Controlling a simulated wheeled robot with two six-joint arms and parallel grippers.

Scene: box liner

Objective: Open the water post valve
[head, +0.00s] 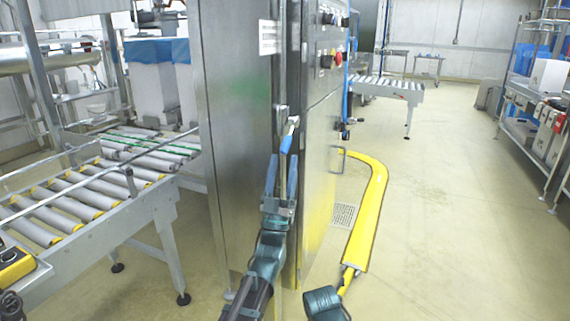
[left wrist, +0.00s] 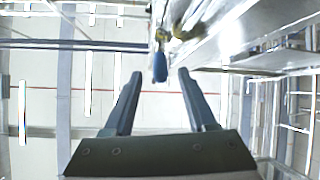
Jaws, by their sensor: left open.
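The water post valve shows as a small lever with a blue handle (head: 287,144) on the front edge of the steel cabinet. In the left wrist view the blue handle (left wrist: 160,68) hangs down from a metal fitting at the top of the picture. My left gripper (head: 281,160) is open and points up at the handle from below. In the left wrist view the handle's end lies between the two fingertips of my left gripper (left wrist: 160,73), with a gap on both sides. No contact shows.
The tall steel cabinet (head: 235,130) stands right behind the valve, with a control panel (head: 328,50) on its right face. A roller conveyor (head: 90,195) is at the left. A yellow floor guard (head: 366,220) curves along the right. The floor further right is free.

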